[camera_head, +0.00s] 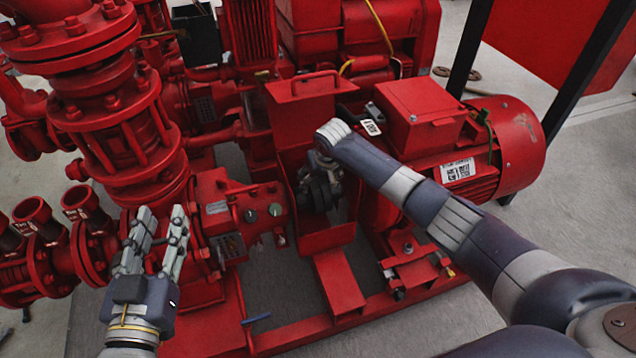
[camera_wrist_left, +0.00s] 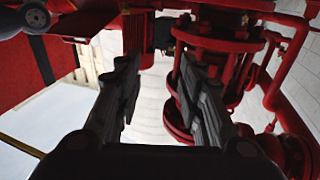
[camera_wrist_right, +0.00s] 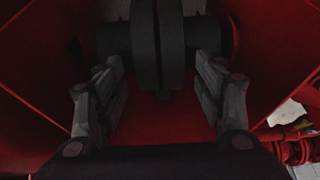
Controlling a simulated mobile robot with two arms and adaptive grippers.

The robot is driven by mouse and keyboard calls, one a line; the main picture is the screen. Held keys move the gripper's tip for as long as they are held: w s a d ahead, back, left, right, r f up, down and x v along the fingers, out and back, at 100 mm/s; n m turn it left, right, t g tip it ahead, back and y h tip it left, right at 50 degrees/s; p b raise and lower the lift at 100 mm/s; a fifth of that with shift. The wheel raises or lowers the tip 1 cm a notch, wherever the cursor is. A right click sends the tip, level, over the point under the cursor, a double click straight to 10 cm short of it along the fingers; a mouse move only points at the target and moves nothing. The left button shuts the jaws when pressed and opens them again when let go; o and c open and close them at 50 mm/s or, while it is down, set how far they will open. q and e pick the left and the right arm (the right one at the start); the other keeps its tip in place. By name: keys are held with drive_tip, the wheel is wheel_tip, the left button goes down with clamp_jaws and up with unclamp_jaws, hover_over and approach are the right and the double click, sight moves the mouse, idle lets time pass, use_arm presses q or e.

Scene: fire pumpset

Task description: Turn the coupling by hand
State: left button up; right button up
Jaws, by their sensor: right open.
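The coupling (camera_head: 318,192) is a dark, thick disc on a shaft between the red pump housing (camera_head: 238,212) and the red motor (camera_head: 500,150). In the right wrist view the coupling (camera_wrist_right: 157,45) stands edge-on between the fingertips of my right gripper (camera_wrist_right: 160,68), with a gap to each finger. My right gripper is open and reaches into the guard opening; in the head view its fingers are mostly hidden by the wrist and guard. My left gripper (camera_head: 160,214) is open and empty, in front of the pump on the left; it also shows in the left wrist view (camera_wrist_left: 158,62).
The red coupling guard (camera_head: 302,98) with a handle rises behind the coupling, and its side walls flank my right gripper. Red flanged pipes (camera_head: 130,150) stand close to my left gripper. The red base frame (camera_head: 338,280) runs below. Bare floor (camera_head: 445,320) lies at the front right.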

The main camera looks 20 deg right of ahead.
use_arm(q)
drive_tip(key=shift+s+d+r+t+h+b, duration=0.15)
drive_tip(key=shift+r+t, duration=0.45)
drive_tip(key=shift+r, duration=0.35)
drive_tip(key=shift+d+r+t+h+b, duration=0.15)
drive_tip(key=shift+r+t, duration=0.45)
drive_tip(key=shift+r, duration=0.35)
use_arm(e)
drive_tip(key=shift+x, duration=0.75)
use_arm(q)
drive_tip(key=shift+a, duration=0.1)
use_arm(e)
drive_tip(key=c, duration=1.1)
